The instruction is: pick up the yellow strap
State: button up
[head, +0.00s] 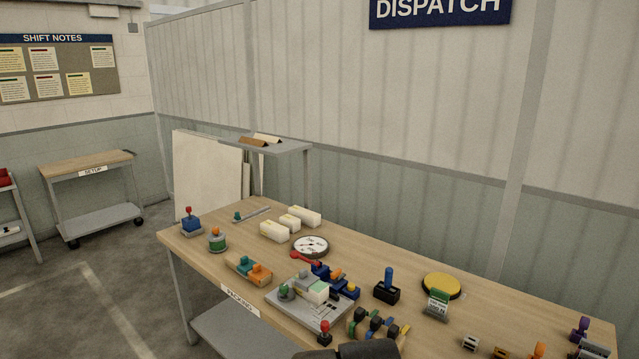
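I cannot single out a yellow strap with certainty. A small yellow piece (404,329) shows at the right end of a group of dark, knobbed parts (375,323) near the table's front edge. It is too small to tell whether it is a strap. A yellow round disc (441,285) lies farther back on the table. A dark shape at the bottom edge, in front of these parts, may be part of my arm. I see no gripper fingers, and nothing shows as held.
The wooden table (345,250) is crowded. A grey tray with blocks (312,309), a white dial (311,246), white boxes (275,230) and a blue-handled black block (387,289) stand on it. A raised shelf (275,146) stands at the back. Bare wood shows behind the dial.

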aim_at(393, 330)
jog(key=k+z, duration=0.1)
jog(key=i+z, duration=0.1)
jog(key=k+l, duration=0.15)
jog(key=l, duration=0.15)
jog(key=k+l+u, duration=0.15)
jog(key=l, duration=0.2)
jog(key=i+z, duration=0.1)
jog(key=k+z, duration=0.1)
jog(key=k+l+u, duration=0.15)
jog(key=l, duration=0.25)
jog(key=i+u, duration=0.65)
jog(key=i+l+u, duration=0.1)
jog(key=u, duration=0.25)
